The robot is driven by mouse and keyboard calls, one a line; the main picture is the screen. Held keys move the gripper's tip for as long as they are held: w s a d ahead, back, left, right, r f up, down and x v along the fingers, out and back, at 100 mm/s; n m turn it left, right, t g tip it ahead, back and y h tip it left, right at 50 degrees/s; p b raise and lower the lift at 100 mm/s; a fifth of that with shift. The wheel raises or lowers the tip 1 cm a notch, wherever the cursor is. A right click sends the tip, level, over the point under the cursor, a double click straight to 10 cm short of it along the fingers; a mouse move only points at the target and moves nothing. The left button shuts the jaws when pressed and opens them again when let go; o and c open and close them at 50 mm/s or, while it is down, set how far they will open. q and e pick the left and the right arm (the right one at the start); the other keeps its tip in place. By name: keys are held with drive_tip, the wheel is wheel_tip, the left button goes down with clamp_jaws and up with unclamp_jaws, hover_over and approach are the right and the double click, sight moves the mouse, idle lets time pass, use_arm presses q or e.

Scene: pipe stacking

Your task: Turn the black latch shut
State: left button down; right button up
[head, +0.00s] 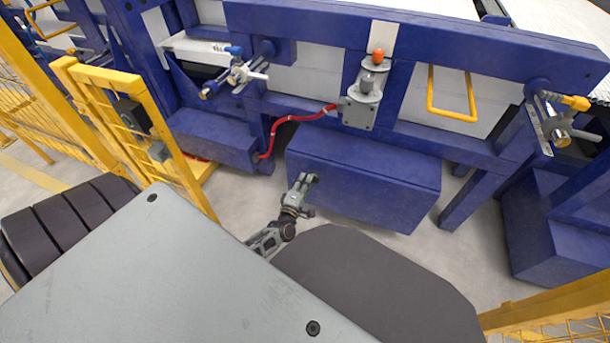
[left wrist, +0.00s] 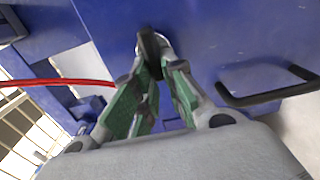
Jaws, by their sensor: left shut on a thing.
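My left gripper (head: 304,180) reaches to the front of the low blue box (head: 375,170) in the head view. In the left wrist view its green-padded fingers (left wrist: 155,68) come together at the tips on the black latch (left wrist: 149,42), a dark upright piece on the blue surface. The fingertips hide part of the latch, and its exact angle is hard to tell. In the head view I cannot make out the latch behind the gripper. My right gripper is not in view.
A black bar handle (left wrist: 262,98) sticks out right of the fingers. A red hose (head: 285,119) runs at the left of the blue box. A yellow gate (head: 135,120) stands at left, and a grey unit with an orange knob (head: 377,56) sits above.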

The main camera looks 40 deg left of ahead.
use_arm(q)
drive_tip(key=c, duration=1.5)
unclamp_jaws()
drive_tip(key=shift+s, duration=0.15)
drive_tip(key=shift+v, duration=5.9)
drive_tip(key=shift+d, duration=0.1)
